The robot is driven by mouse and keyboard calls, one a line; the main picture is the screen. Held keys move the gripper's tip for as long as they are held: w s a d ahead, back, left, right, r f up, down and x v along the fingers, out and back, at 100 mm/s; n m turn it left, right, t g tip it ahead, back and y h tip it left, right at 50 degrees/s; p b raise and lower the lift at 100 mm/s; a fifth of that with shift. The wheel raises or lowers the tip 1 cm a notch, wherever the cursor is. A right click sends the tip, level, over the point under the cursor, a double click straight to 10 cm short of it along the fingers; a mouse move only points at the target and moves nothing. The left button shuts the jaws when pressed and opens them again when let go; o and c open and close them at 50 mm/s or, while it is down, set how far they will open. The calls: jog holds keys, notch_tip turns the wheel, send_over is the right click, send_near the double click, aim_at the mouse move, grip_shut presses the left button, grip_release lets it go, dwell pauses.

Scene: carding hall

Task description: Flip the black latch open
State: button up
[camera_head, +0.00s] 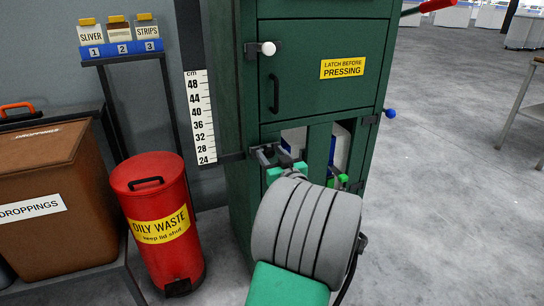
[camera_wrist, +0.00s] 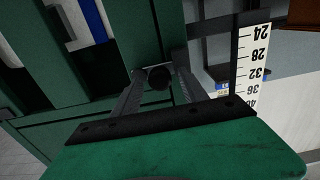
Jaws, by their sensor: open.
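A green press cabinet (camera_head: 320,60) stands in the middle of the head view. In the wrist view a round black knob (camera_wrist: 158,78), which looks like the black latch, sits at the cabinet's green post. My gripper (camera_wrist: 158,68) is open, with one finger on each side of this knob. I cannot tell whether the fingers touch it. In the head view my gripper (camera_head: 272,151) is at the cabinet's lower left front edge, below the upper door. My wrist partly hides that area, and the latch does not show clearly there.
A white-knobbed latch (camera_head: 268,48) and a black handle (camera_head: 275,92) are on the upper door. A blue knob (camera_head: 389,113) and a green knob (camera_head: 343,178) are at right. A ruler (camera_head: 202,118), red bin (camera_head: 160,220) and brown bin (camera_head: 45,190) stand left.

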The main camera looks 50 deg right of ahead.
jog(key=shift+c, duration=0.3)
grip_shut()
dwell(1.1)
